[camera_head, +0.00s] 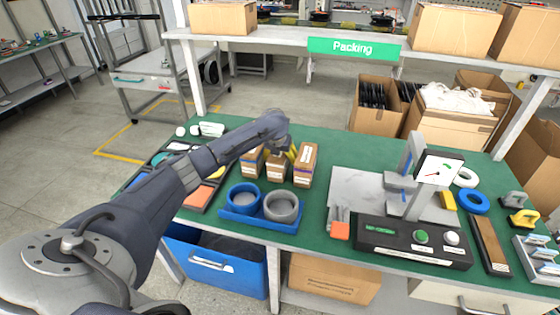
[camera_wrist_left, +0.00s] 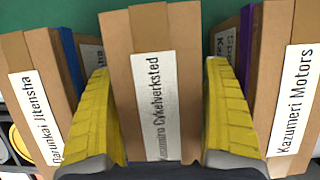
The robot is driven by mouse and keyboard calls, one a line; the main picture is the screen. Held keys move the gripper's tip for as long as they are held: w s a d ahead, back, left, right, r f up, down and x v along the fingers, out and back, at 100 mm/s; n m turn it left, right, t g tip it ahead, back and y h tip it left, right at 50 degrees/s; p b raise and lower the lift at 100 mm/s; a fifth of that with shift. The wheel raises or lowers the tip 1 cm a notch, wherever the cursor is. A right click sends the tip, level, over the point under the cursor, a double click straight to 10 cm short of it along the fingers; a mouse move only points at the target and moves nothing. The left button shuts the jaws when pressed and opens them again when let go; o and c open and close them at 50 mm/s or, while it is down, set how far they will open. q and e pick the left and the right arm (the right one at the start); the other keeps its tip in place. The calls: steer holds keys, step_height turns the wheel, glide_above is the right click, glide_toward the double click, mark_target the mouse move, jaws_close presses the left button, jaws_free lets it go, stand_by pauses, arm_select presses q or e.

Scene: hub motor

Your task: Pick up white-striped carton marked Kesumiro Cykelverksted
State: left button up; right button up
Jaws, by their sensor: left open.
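The carton marked Cykelverksted (camera_wrist_left: 184,75) is the middle of three brown cartons in the left wrist view. Its white label is readable, though the first word is blurred; a white stripe is not clear. In the head view this middle carton (camera_head: 276,172) stands on the green bench, partly under my left gripper (camera_head: 289,152). In the wrist view the left gripper (camera_wrist_left: 157,66) is open, with one yellow finger on each side of the middle carton. Small gaps seem to show, but I cannot tell whether the fingers touch it. My right gripper is not in view.
Close on either side stand the Jitensha carton (camera_wrist_left: 20,50) with a blue stripe and the Kazumeri Motors carton (camera_wrist_left: 279,60) with a purple stripe. A blue tray (camera_head: 258,222) with two round containers is in front. A gauge stand (camera_head: 411,180) is to the right.

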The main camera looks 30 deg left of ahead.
arm_select(q)
steer(key=shift+f, duration=0.2)
stand_by(0.3)
steer(key=c, duration=1.6)
steer(key=shift+r, duration=0.1)
steer(key=shift+c, duration=0.2)
